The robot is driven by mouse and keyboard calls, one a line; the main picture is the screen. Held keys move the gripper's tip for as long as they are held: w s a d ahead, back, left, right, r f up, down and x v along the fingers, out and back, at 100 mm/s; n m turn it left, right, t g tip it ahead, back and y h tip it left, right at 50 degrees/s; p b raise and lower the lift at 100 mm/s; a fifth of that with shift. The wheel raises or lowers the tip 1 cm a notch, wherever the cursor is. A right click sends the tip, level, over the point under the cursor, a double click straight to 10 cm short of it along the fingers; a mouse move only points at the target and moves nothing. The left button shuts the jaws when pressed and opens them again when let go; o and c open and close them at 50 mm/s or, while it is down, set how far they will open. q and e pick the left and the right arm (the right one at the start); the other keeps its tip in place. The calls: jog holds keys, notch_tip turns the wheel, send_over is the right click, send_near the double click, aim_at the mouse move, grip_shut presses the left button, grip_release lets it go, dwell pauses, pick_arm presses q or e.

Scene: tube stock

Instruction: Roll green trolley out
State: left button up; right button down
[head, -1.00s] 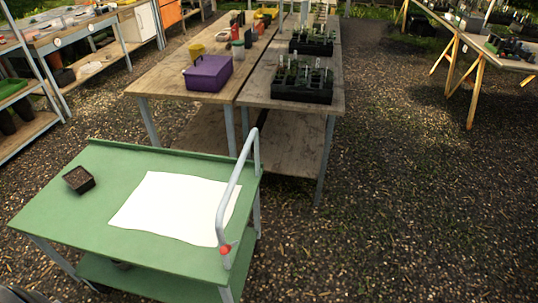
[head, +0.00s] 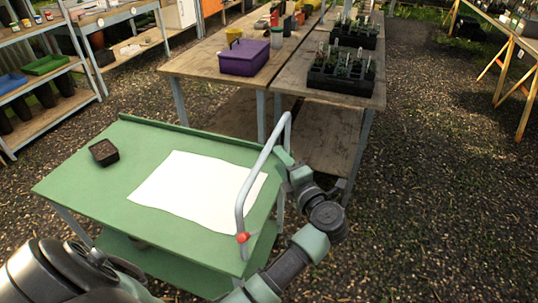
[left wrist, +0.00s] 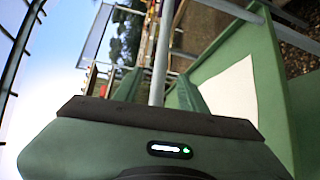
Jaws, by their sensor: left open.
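The green trolley (head: 140,148) stands at the lower left of the head view, its grey tubular handle (head: 259,172) rising at its right end. A red knob (head: 242,237) sits near the handle's foot. A white sheet (head: 195,187) and a small dark pot (head: 103,152) rest on its top. My left gripper (head: 281,154) is at the upper part of the handle. In the left wrist view, the handle bar (left wrist: 161,55) runs between the two open fingers of the left gripper (left wrist: 159,90); contact cannot be told. My right gripper is not in view.
Wooden tables (head: 197,62) stand just behind the trolley, with a purple box (head: 244,58) and black seedling trays (head: 341,74). Shelves (head: 50,103) stand at the left. A trestle table stands at the upper right. Open gravel (head: 440,200) lies on the right.

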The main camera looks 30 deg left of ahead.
aim_at(269, 149)
pick_arm(q)
jog(key=shift+a+r+n+g, duration=0.1)
jog(key=shift+a+n+g, duration=0.2)
jog(key=shift+n, duration=0.1)
jog(key=p+x, duration=0.1)
jog(key=x, duration=0.6)
grip_shut()
jog(key=shift+f, duration=0.2)
dwell(1.0)
